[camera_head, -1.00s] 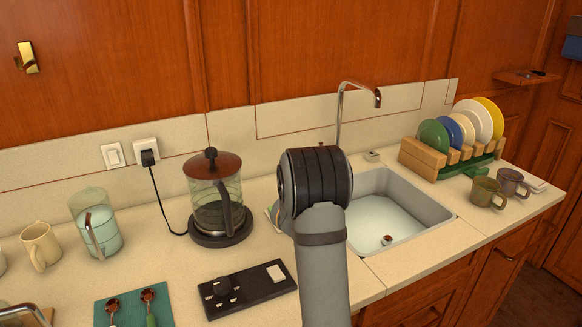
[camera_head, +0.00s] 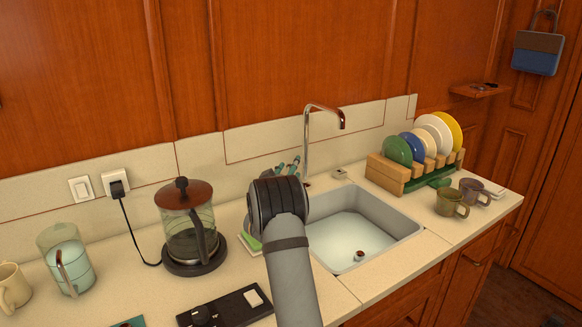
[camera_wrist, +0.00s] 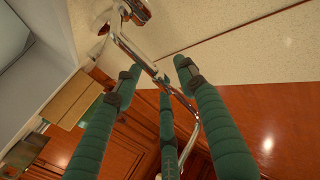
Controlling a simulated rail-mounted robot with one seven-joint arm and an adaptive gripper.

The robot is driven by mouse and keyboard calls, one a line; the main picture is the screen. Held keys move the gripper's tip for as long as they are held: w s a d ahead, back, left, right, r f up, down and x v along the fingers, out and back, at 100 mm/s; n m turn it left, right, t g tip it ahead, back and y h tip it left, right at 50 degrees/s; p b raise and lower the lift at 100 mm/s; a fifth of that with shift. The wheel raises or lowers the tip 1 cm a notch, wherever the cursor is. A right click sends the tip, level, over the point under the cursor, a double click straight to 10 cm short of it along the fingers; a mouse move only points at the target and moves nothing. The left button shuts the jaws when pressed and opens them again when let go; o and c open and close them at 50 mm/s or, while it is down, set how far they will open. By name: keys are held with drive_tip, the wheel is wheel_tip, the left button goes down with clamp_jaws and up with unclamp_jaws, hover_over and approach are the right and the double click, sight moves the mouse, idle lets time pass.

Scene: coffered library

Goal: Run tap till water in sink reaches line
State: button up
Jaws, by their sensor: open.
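The sink (camera_head: 405,222) is a grey basin set in the counter, right of my arm. Its bottom looks pale and bluish; I cannot tell how deep any water is, and I make out no line. A small copper-coloured knob (camera_head: 359,256) shows near its front. The chrome tap (camera_head: 307,140) rises behind the sink, its spout bent over to the right; no stream shows. My gripper (camera_head: 288,166) is open beside the tap's base, partly hidden behind my wrist. In the wrist view its green fingers (camera_wrist: 158,82) are spread near the chrome tap (camera_wrist: 135,50); I cannot tell whether they touch.
A dish rack (camera_head: 388,176) with several plates and two mugs (camera_head: 452,203) stand right of the sink. A glass kettle (camera_head: 190,232), a black switch panel (camera_head: 222,308) and a glass jug (camera_head: 68,262) are to the left. The wall is close behind the tap.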

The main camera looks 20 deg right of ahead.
drive_tip(key=shift+w+d, duration=0.1)
drive_tip(key=shift+w, duration=0.05)
drive_tip(key=shift+c, duration=0.8)
drive_tip(key=c, duration=0.8)
clamp_jaws()
